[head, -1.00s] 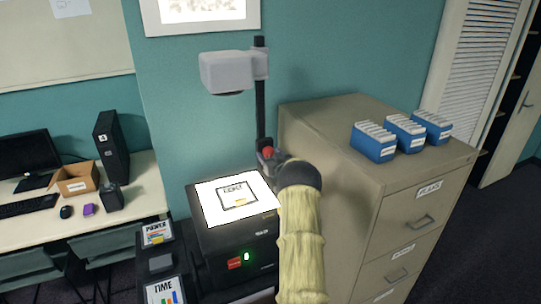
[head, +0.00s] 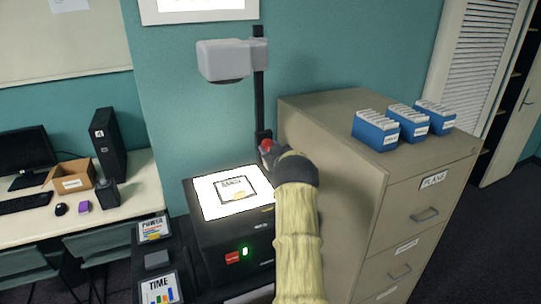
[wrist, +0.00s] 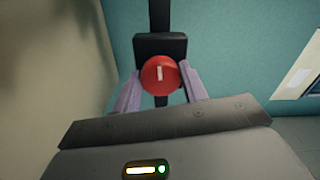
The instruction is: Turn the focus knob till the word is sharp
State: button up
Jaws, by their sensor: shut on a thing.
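The red focus knob (head: 267,146) sits on the black post of the overhead projector (head: 227,60), and it also shows in the wrist view (wrist: 158,75). A white mark on its face stands close to upright. My gripper (wrist: 160,88) is shut on the knob, one pale finger on each side. In the head view my gripper (head: 272,152) and arm partly cover the post's lower end. The lit stage (head: 212,200) carries a sheet with small print. The wall screen (head: 200,6) is cut off by the top edge, so its word cannot be read.
A beige filing cabinet (head: 345,130) stands close on the right of my arm, with blue card boxes (head: 376,131) on top. Cards marked POWER (head: 153,228) and TIME (head: 160,289) lie left of the projector. A desk (head: 130,185) with a computer is at left.

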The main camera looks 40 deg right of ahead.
jog(key=shift+r+n+b, duration=0.15)
jog(key=shift+n+b, duration=1.45)
jog(key=shift+b, duration=0.8)
jog(key=o, duration=1)
jog(key=b+v, duration=0.5)
jog(key=v, duration=1.2)
jog(key=shift+s+b, duration=0.2)
jog(key=shift+b, duration=0.1)
